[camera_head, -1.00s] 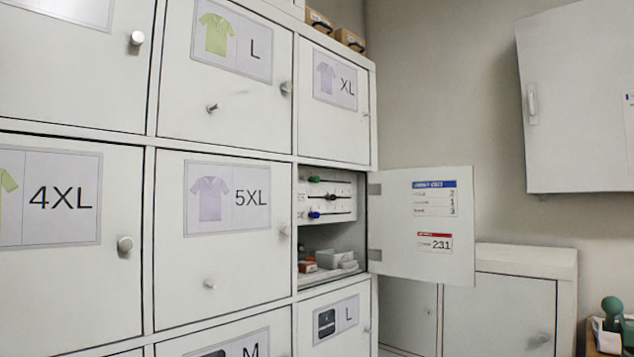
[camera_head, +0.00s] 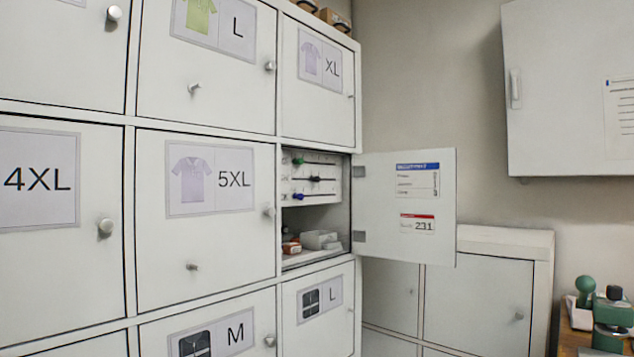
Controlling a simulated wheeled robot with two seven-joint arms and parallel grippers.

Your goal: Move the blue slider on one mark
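The blue slider (camera_head: 299,196) is the lowest of three sliders on a white panel in the upper part of an open locker compartment. It sits toward the left end of its track. Above it are a black slider (camera_head: 315,179), farther right, and a green slider (camera_head: 298,161), near the left. The scale marks are too small to read from here. Neither of my grippers shows in the view.
The compartment's door (camera_head: 405,205) stands open to the right, with a blue-headed card and a red-headed label "231". Small boxes (camera_head: 318,239) lie below the panel. Closed lockers with knobs fill the left. A wooden table (camera_head: 572,340) stands at lower right.

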